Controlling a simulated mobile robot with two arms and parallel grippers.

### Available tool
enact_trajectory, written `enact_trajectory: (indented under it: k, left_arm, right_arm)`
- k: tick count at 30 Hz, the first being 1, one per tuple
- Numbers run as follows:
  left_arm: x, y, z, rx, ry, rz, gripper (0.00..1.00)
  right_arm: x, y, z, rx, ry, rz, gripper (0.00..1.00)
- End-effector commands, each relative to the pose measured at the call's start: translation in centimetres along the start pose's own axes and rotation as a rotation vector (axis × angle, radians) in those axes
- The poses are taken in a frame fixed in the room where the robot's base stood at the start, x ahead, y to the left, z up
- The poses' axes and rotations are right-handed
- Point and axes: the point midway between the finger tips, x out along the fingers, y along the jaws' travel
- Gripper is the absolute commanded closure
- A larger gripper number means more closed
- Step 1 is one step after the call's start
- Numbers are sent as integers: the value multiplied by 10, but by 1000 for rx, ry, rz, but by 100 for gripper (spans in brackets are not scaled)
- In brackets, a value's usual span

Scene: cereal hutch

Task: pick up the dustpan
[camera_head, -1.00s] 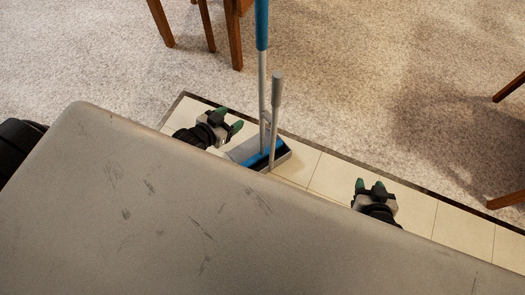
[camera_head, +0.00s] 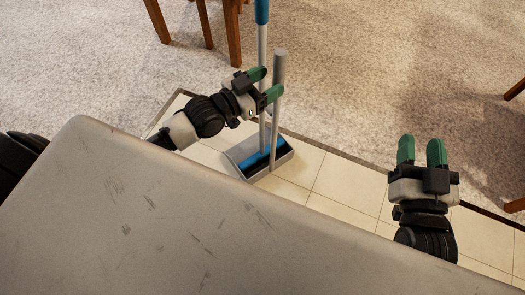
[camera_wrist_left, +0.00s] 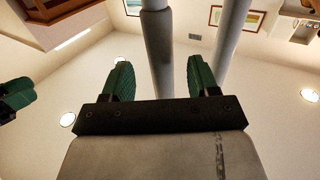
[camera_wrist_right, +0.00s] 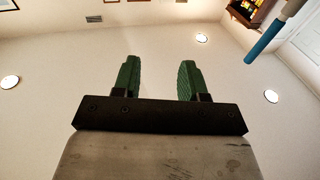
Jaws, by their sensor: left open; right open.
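The dustpan (camera_head: 272,168) is a grey pan standing on the tiles, with a tall grey handle (camera_head: 279,75) rising upright. A broom (camera_head: 262,12) with a blue upper pole stands with its blue head in the pan. My left gripper (camera_head: 268,83) is open beside the two upright poles, its fingertips close to them. In the left wrist view, one grey pole (camera_wrist_left: 158,55) shows between the open fingers and another (camera_wrist_left: 231,35) beyond the right finger. I cannot tell whether either touches. My right gripper (camera_head: 422,150) is open and empty, off to the right.
A grey scuffed surface (camera_head: 150,215) fills the lower left of the head view. Wooden furniture legs (camera_head: 232,35) stand at the top, with more at the right edge. Carpet (camera_head: 370,70) beyond the tile strip is mostly clear.

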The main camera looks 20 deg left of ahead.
Motion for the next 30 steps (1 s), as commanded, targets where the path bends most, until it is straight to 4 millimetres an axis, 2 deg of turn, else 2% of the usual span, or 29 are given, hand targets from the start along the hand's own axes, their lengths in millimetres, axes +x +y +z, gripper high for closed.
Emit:
enact_trajectory:
  k: [5, 18, 29, 30]
  left_arm:
    - [8, 0, 2, -1, 2, 0, 40]
    - [48, -1, 8, -1, 2, -1, 40]
    - [54, -1, 7, 0, 0, 0, 40]
    - [54, -1, 7, 0, 0, 0, 45]
  right_arm:
    - [1, -2, -7, 2, 68, -4, 57]
    - [-9, -9, -52, 16, 458, -23, 57]
    - [-12, -10, -59, 18, 506, -25, 57]
    - [-12, -10, -59, 18, 506, -25, 57]
